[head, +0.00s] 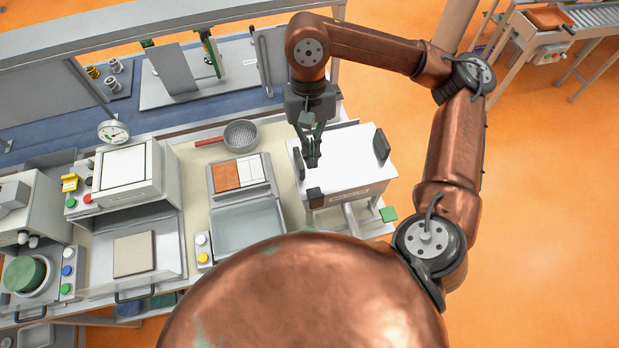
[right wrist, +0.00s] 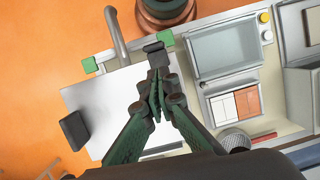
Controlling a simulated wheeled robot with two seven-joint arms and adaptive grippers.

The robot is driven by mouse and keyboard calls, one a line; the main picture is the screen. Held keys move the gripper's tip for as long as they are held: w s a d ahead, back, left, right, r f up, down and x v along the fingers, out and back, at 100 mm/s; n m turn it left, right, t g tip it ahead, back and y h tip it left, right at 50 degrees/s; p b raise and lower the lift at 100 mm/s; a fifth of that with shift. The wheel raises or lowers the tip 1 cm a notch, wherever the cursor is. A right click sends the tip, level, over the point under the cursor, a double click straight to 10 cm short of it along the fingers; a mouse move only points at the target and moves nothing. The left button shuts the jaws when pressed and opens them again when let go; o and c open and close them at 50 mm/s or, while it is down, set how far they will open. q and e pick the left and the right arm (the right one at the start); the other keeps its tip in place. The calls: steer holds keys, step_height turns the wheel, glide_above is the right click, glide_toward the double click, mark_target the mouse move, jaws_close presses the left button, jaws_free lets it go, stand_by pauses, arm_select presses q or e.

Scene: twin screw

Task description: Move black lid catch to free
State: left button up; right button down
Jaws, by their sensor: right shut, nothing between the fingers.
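The black lid catch (head: 315,197) sits at the front left corner of a white box lid (head: 345,165). In the right wrist view the catch (right wrist: 154,48) shows just beyond my fingertips, at the edge of the lid (right wrist: 100,97). My right gripper (head: 312,160) points down over the left part of the lid, behind the catch. Its green fingers (right wrist: 157,82) are shut with nothing between them. I cannot tell whether the fingertips touch the catch. My left gripper is not in view.
A black handle (head: 381,144) stands on the lid's right side. A green block (head: 389,214) is by the box's front right. A tray unit (head: 250,228) and a red-handled strainer (head: 240,135) lie left of the box. Open floor (head: 550,200) is at the right.

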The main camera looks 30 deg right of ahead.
steer(key=p, duration=0.2)
glide_above(315, 192)
steer(key=shift+h, duration=0.3)
step_height(315, 192, down, 8)
steer(key=shift+w+r, duration=0.1)
steer(key=shift+w, duration=0.05)
steer(key=shift+a+f+p, duration=0.1)
steer(key=shift+f+p, duration=0.25)
steer(key=shift+f, duration=0.55)
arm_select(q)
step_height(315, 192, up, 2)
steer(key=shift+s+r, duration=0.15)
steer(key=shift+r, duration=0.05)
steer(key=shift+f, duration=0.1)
